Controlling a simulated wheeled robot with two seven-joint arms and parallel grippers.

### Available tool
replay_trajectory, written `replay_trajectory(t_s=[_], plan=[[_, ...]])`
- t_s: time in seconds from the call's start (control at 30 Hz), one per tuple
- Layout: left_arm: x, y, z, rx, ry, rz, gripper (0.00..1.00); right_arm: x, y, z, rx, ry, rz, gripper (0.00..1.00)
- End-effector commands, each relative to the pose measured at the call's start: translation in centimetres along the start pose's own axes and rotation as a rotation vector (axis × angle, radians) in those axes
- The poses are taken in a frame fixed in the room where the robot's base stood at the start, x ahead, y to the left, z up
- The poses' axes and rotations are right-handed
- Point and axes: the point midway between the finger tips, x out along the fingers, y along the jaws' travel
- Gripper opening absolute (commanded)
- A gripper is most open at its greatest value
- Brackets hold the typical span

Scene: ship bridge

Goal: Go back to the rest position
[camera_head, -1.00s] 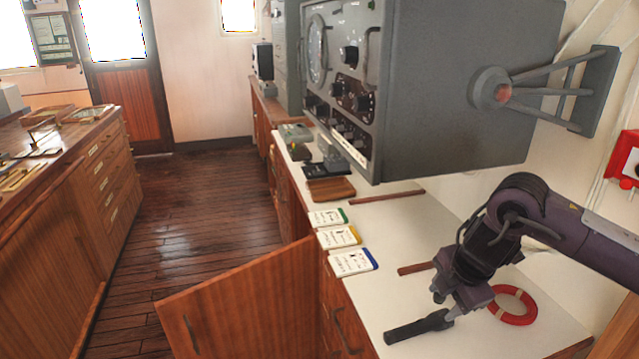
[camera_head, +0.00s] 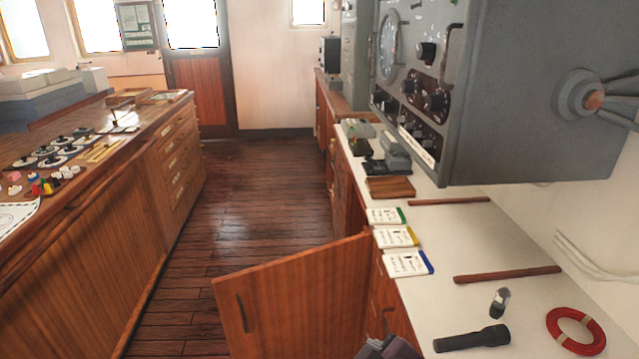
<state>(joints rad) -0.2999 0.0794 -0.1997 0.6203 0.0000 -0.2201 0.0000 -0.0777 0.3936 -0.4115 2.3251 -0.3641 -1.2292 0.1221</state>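A black flashlight (camera_head: 472,340) lies on the white countertop (camera_head: 440,300) at the lower right. A small dark and silver object (camera_head: 500,302) stands just behind it. A red ring with pale bands (camera_head: 576,331) lies to the right. A purple-grey piece of my own arm shows at the bottom edge, right of the open cabinet door; no fingertips show on it. My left gripper is out of view.
An open wooden cabinet door (camera_head: 292,295) juts into the aisle. Three white cards (camera_head: 406,264) lie along the counter's edge. A big grey radar unit (camera_head: 520,90) overhangs the counter. A wooden console (camera_head: 110,220) lines the left; the floor (camera_head: 245,200) between is clear.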

Motion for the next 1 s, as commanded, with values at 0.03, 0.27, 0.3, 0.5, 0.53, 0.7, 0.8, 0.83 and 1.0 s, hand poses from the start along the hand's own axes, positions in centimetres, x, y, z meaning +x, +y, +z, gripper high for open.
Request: replay_trajectory(t_s=[0.03,0.27,0.3,0.5,0.53,0.7,0.8,0.83,1.0], plan=[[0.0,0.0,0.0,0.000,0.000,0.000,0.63,-0.5,-0.2,2.1,0.097,-0.060,-0.005,0.47],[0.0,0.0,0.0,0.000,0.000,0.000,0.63,-2.8,-0.7,10.0,0.401,-0.303,-0.011,0.47],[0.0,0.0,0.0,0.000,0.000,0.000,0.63,-3.2,-0.9,11.3,0.443,-0.342,-0.013,0.47],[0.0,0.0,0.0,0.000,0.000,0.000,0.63,-5.9,-2.5,16.9,0.634,-0.522,-0.029,0.47],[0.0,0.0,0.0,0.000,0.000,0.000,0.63,-6.4,-2.7,17.7,0.661,-0.549,-0.031,0.47],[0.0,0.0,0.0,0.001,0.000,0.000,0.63,-2.6,-4.0,20.4,0.665,-0.575,-0.040,0.47],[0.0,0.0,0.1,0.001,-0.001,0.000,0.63,-0.1,-5.0,22.1,0.663,-0.585,-0.046,0.47],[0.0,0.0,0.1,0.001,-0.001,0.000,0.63,0.6,-5.4,22.7,0.662,-0.588,-0.048,0.47],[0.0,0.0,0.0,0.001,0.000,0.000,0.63,5.2,-8.1,26.9,0.659,-0.611,-0.062,0.47]])
